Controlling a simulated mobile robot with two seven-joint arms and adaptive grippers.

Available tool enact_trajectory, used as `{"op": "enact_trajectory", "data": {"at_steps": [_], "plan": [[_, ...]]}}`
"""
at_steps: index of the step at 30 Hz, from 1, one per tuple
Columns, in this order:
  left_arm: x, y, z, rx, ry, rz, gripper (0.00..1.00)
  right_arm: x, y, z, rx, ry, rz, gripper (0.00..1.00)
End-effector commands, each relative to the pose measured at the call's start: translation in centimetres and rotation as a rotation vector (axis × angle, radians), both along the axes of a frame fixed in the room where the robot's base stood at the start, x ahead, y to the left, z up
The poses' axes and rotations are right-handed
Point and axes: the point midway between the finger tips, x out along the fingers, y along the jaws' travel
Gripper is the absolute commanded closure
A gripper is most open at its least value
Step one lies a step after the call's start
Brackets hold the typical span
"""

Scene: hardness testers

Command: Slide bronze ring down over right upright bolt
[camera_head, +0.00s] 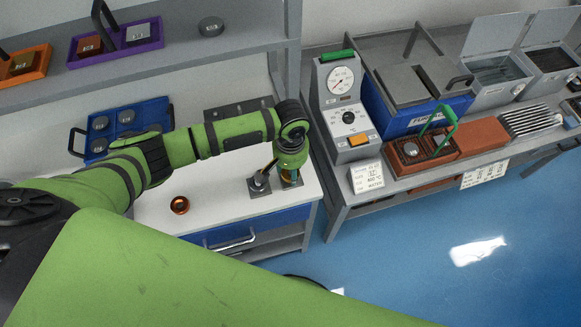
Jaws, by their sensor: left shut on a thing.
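My left gripper (289,180) points down over the right-hand of two dark bases on the white bench. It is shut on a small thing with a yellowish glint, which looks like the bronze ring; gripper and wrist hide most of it. The right upright bolt is hidden behind the gripper, so I cannot tell whether the ring is around it or above it. The left base (258,187) stands just beside the gripper, with a dark upright on it. A copper-orange ring (180,205) lies apart on the bench, to the left. My right gripper is not in view.
A blue tray (152,108) with round grey pieces lies at the back left of the white bench (215,212). A grey tester with a dial (340,85) stands on the neighbouring bench at right. The bench front between the copper-orange ring and the bases is clear.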

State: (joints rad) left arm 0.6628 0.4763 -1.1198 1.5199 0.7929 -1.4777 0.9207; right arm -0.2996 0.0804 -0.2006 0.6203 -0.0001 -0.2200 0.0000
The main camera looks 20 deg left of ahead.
Motion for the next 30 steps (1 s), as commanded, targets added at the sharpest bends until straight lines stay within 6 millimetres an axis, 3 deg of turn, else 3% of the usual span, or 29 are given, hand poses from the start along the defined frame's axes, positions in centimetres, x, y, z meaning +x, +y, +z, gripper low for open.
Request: {"op": "enact_trajectory", "data": {"at_steps": [25, 26, 27, 30], "plan": [[0.03, -0.10, -0.95, -0.001, -0.001, 0.000, 0.95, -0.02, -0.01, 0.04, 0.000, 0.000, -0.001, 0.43], [0.03, -0.10, -0.95, -0.001, -0.001, -0.001, 0.45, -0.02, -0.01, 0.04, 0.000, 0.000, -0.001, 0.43], [0.02, -0.10, -0.95, -0.001, -0.001, 0.000, 0.29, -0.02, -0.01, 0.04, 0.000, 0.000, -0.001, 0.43], [0.02, -0.09, -0.95, -0.001, -0.001, 0.000, 0.25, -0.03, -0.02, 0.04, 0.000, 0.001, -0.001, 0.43]]}}
